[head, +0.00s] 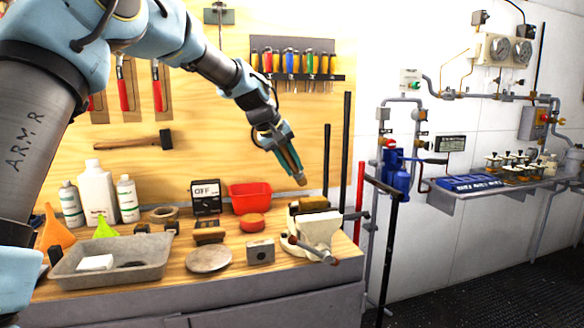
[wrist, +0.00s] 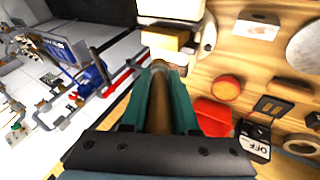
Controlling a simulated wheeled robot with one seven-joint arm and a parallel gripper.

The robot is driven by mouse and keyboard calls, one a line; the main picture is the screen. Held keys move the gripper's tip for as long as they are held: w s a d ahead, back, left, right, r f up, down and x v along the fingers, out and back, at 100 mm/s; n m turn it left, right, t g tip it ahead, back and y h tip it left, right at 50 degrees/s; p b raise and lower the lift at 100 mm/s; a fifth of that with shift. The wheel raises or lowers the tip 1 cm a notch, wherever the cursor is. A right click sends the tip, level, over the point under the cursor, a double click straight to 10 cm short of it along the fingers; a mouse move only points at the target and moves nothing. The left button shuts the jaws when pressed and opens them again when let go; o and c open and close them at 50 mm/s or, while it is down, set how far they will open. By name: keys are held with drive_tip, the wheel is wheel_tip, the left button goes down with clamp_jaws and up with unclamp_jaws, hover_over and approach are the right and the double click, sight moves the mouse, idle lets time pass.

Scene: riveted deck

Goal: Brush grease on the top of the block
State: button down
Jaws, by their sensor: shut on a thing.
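My gripper (head: 289,163) is in the air above the right part of the workbench, shut on a brown-handled brush (head: 299,180). The brush points down and to the right, toward the vise. In the wrist view the brown handle (wrist: 159,100) lies between the teal fingers, and its tip shows only in part. A brown block (head: 312,203) sits in the cream vise (head: 317,228), below the brush tip and apart from it. The block also shows in the wrist view (wrist: 162,39). I cannot tell whether grease is on the block or the brush.
A red bin (head: 250,198), a round orange-red thing (head: 252,221), a wooden brush (head: 209,236), a grey holed block (head: 260,251) and a round disc (head: 208,260) stand left of the vise. A grey tray (head: 112,262) lies further left. Dark upright bars (head: 346,150) rise behind the vise.

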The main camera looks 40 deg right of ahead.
drive_tip(key=shift+r+p, duration=0.7)
drive_tip(key=shift+r, duration=0.5)
wheel_tip(320, 180, up, 3)
drive_tip(key=p, duration=0.2)
drive_tip(key=shift+p, duration=0.35)
